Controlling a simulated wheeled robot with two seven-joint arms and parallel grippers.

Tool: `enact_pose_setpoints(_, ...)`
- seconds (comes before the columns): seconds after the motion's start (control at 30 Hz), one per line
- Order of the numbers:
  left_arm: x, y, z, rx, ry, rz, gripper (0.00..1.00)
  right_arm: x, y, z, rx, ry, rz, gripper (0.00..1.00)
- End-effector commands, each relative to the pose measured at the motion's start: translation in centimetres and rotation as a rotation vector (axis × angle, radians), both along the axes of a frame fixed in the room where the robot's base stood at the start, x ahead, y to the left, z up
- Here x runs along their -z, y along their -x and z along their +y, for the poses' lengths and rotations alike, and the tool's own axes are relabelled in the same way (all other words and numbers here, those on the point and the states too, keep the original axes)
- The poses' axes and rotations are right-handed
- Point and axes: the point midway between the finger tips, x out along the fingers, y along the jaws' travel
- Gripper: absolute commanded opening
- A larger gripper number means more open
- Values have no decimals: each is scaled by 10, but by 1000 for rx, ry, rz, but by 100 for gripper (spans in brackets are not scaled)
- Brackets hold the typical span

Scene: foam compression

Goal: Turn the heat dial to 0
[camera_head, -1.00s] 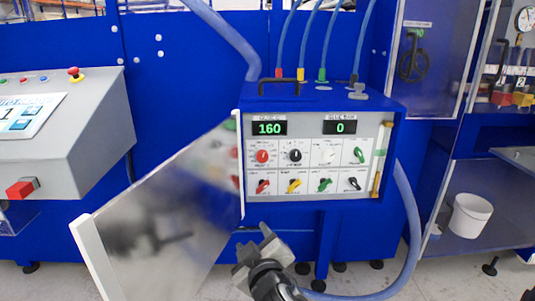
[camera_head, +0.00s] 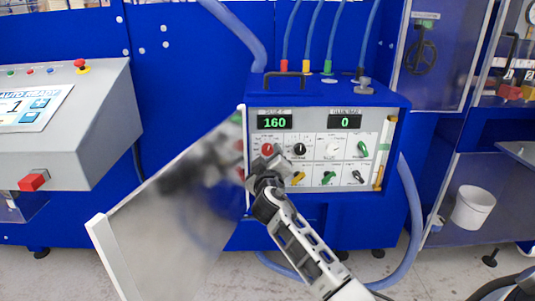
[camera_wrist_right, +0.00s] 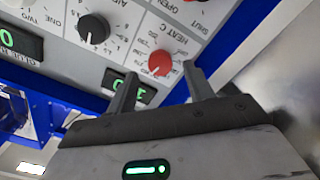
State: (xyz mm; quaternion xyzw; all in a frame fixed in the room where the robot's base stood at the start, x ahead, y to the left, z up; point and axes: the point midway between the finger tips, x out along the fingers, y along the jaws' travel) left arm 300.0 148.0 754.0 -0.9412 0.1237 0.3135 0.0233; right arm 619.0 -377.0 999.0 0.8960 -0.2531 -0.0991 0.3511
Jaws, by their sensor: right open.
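The red heat dial (camera_head: 267,149) is at the upper left of the white control panel, under a green readout (camera_head: 273,122) showing 160. In the right wrist view the red dial (camera_wrist_right: 161,63) sits beside the lettering "HEAT C". My right gripper (camera_head: 268,164) is in front of the panel, just below the dial, and hides part of the lower row. In the wrist view its two open fingers (camera_wrist_right: 160,72) stand on either side of the dial, with nothing gripped. I cannot tell whether they touch it. My left gripper is out of view.
A black dial (camera_head: 300,150) is close to the right of the red one. The panel's open door (camera_head: 165,225) hangs out to the left, close to my gripper. A second readout (camera_head: 344,121) shows 0. Hoses rise above the blue box.

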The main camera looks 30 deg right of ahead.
Motion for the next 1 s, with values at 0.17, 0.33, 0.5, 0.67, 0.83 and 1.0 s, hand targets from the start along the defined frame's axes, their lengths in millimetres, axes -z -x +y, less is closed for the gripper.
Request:
enact_pose_setpoints(0.17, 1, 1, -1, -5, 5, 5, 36, 0, -13, -8, -1, 1, 0, 52)
enact_pose_setpoints(0.33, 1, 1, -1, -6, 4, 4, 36, 1, -16, -9, -1, 0, 1, 52)
enact_pose_setpoints(0.5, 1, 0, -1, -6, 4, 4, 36, 0, -15, -9, -1, 0, 1, 49)
enact_pose_setpoints(0.67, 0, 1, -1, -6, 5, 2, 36, 0, -15, -9, -1, 0, 1, 7)
enact_pose_setpoints(0.83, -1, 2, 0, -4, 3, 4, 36, 1, -15, -9, -1, 2, 2, 7)
enact_pose_setpoints(1.0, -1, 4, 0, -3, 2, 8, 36, 0, -15, -9, -1, 29, 18, 7)
